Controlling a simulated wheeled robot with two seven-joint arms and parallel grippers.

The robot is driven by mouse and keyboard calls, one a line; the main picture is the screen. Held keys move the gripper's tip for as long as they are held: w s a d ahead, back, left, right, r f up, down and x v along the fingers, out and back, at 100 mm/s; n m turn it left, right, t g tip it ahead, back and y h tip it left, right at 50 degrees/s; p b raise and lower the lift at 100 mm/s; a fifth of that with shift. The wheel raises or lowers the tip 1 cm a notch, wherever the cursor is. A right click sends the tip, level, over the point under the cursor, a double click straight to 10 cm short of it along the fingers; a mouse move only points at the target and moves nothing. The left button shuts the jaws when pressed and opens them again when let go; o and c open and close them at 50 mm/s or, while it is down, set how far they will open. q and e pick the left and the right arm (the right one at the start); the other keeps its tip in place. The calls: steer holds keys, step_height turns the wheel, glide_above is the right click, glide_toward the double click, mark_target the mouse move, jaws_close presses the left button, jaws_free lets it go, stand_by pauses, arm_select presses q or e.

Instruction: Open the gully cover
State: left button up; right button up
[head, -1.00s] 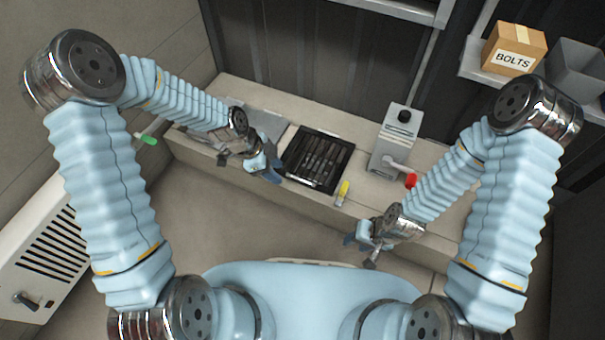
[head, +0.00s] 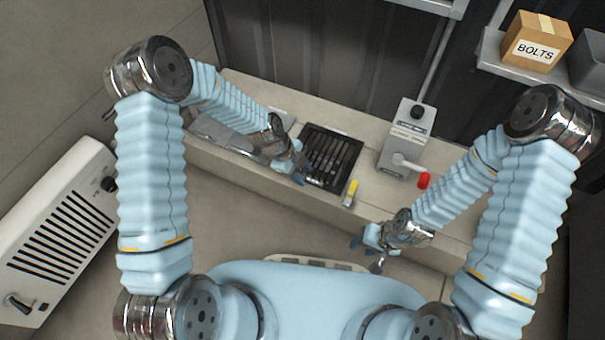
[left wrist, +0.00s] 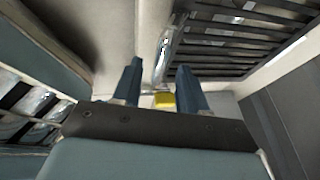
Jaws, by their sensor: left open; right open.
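The gully cover appears to be the black slatted grate (head: 333,158) set in the top of the pale ledge. It lies flat in its dark frame and also shows at the upper right of the left wrist view (left wrist: 240,38). My left gripper (head: 297,173) is open and empty at the grate's left front edge; I cannot tell whether it touches. In the left wrist view its two fingers (left wrist: 158,88) are apart, with the grate beyond and to the right. My right gripper (head: 368,252) is open and empty, lower right of the grate, in front of the ledge.
A grey box with a red-tipped lever (head: 405,145) stands further right. A white slotted cabinet (head: 62,235) is at left. A BOLTS carton (head: 537,45) sits on a shelf.

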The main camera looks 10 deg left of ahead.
arm_select(q)
steer(key=shift+d+f, duration=0.2)
steer(key=shift+f, duration=0.2)
steer(key=shift+c, duration=0.3)
jaws_close()
